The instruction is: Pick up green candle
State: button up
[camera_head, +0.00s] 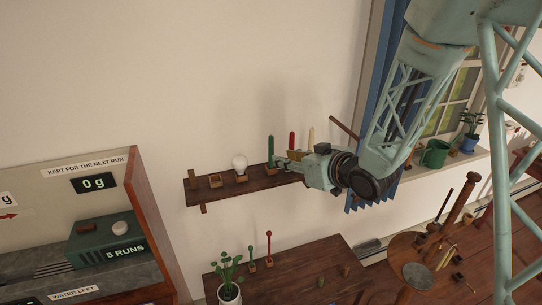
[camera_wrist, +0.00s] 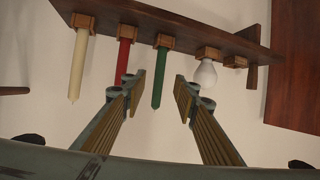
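The green candle (camera_head: 271,150) stands upright in a small wooden holder on the wall shelf. It also shows in the wrist view (camera_wrist: 160,78), where the picture is upside down and the candle appears to hang down. My gripper (camera_head: 284,160) is at the shelf from the right. In the wrist view my gripper (camera_wrist: 159,82) is open, with one finger on each side of the green candle in the picture. The left finger overlaps the lower part of the red candle (camera_wrist: 125,55). I cannot tell how much depth lies between the fingertips and the green candle.
The shelf (camera_head: 262,183) also bears a cream candle (camera_wrist: 78,65), a light bulb (camera_wrist: 206,74) and small wooden holders. The red candle (camera_head: 291,141) stands close beside the green one. Below is a table (camera_head: 300,262) with a potted plant (camera_head: 228,278).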

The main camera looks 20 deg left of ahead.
aim_at(271, 154)
jog(key=shift+x, duration=2.05)
jog(key=shift+a, duration=0.2)
jog(key=shift+x, duration=2.5)
jog(key=shift+r, duration=0.1)
jog(key=shift+c, duration=0.2)
grip_shut()
